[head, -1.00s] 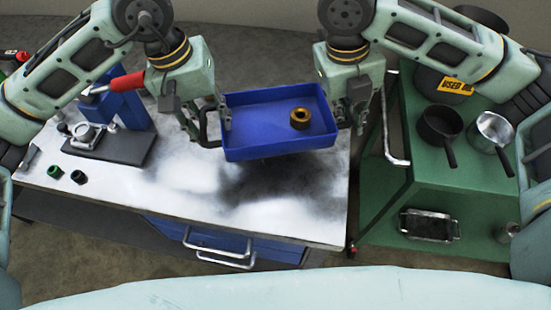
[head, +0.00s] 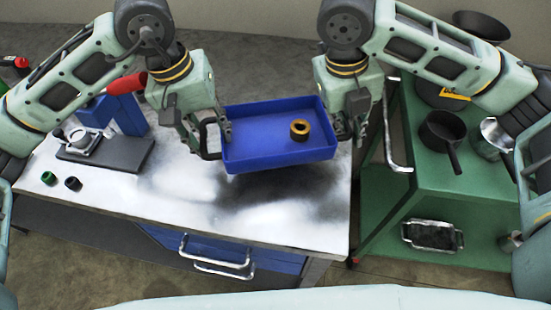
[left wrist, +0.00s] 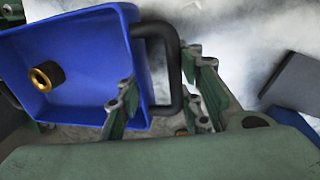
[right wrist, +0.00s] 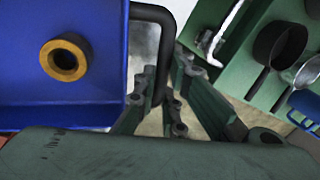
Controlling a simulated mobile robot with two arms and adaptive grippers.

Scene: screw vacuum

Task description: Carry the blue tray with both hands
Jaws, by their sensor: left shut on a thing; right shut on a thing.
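The blue tray (head: 265,150) is held up between my two grippers, above the white-topped workbench, with its shadow on the surface below. A brass ring (head: 300,130) lies inside it, right of the middle. My left gripper (head: 212,135) is shut on the black handle (left wrist: 168,65) at the tray's left end. My right gripper (head: 350,128) is shut on the handle (right wrist: 160,50) at the right end; the fingers partly hide that handle in the head view. The tray looks close to level.
The workbench (head: 150,220) carries a blue press with a dark base (head: 110,150) and two small rings (head: 60,181) at left. A green cart (head: 420,180) with pans (head: 440,130) stands at right, across a narrow gap. The bench's front middle is clear.

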